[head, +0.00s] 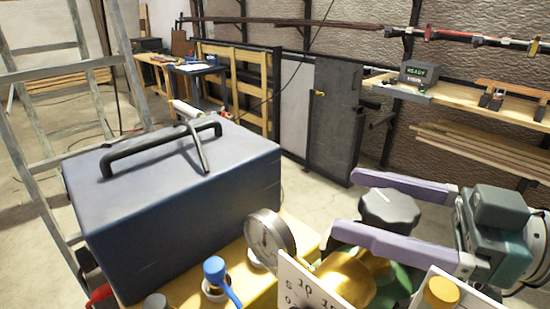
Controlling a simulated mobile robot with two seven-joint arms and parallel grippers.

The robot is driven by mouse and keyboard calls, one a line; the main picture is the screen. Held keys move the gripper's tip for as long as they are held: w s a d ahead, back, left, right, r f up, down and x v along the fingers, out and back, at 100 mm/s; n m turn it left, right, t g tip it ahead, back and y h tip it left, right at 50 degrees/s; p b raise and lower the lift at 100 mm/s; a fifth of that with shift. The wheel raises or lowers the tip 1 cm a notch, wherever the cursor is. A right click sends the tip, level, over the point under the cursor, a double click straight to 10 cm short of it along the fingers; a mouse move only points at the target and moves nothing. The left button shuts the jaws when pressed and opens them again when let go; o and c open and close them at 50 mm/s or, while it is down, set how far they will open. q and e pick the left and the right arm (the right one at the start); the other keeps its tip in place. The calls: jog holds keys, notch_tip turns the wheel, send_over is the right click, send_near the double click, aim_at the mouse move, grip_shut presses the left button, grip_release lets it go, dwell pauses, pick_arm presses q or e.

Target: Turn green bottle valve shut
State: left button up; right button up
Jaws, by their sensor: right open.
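The green bottle valve has a dark lobed knob (390,208) with a white mark on top. Below it are a brass body (345,276) and part of the green bottle (392,284). My right gripper (347,203) comes in from the right with two purple fingers. It is open, one finger on the far side of the knob and one on the near side. I cannot tell whether either finger touches it. A white scale plate (308,287) with numbers stands in front, hiding part of the brass. My left gripper is not in view.
A large dark blue box (180,190) with a black handle stands left. A round gauge (270,238) and a blue knob (214,268) sit between it and the valve. A yellow knob (440,291) is close in front.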

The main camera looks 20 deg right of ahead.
jog(key=shift+x, duration=0.8)
jog(key=c, duration=1.4)
jog(key=shift+o, duration=0.2)
jog(key=shift+r+m+t+h+p, duration=0.15)
jog(key=shift+m+t+h+p, duration=0.4)
jog(key=shift+p, duration=0.3)
jog(key=m+t+h+p, duration=0.1)
jog(key=m+h+p, duration=0.1)
jog(key=shift+w+d+t+h, duration=0.2)
jog(key=shift+d+t+h, duration=0.1)
jog(key=shift+t+h, duration=0.05)
jog(key=m+h, duration=0.1)
jog(key=m+t+h+p, duration=0.1)
jog(key=h, duration=0.1)
jog(key=shift+w+d, duration=0.15)
jog(key=shift+d, duration=0.1)
jog(key=shift+d+m+t+h+p, duration=0.15)
jog(key=shift+m+t+h+p, duration=0.1)
jog(key=shift+m+h, duration=0.45)
jog(key=shift+d+m+t+h+p, duration=0.2)
jog(key=shift+m+h, duration=0.25)
jog(key=shift+h, duration=0.45)
jog(key=shift+w+h, duration=0.1)
jog(key=shift+h, duration=0.3)
